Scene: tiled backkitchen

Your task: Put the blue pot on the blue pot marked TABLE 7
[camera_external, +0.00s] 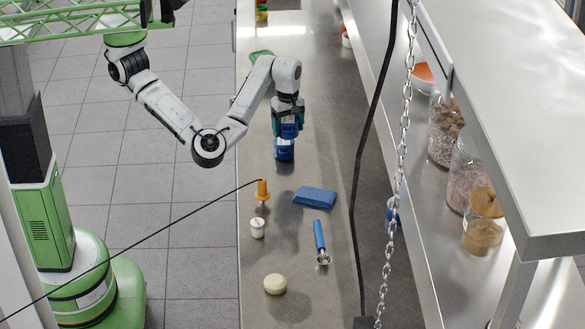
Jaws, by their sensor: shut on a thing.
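My gripper (287,125) points down over the steel counter and is shut on a blue pot (289,131), mostly hidden by the fingers. Directly below it a blue pot with a pale label band (284,150) stands upright on the counter. The held pot is lined up over the lower one; I cannot tell whether they touch. The label's writing is too small to read. Another blue object (393,211) shows at right, partly behind the chain.
On the counter (285,215) nearer the camera are an orange-handled tool (262,190), a small white pot (257,228), a blue sponge (314,197), a blue-handled tool (319,237) and a pale round thing (275,284). A cable and chain (404,120) hang at right.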

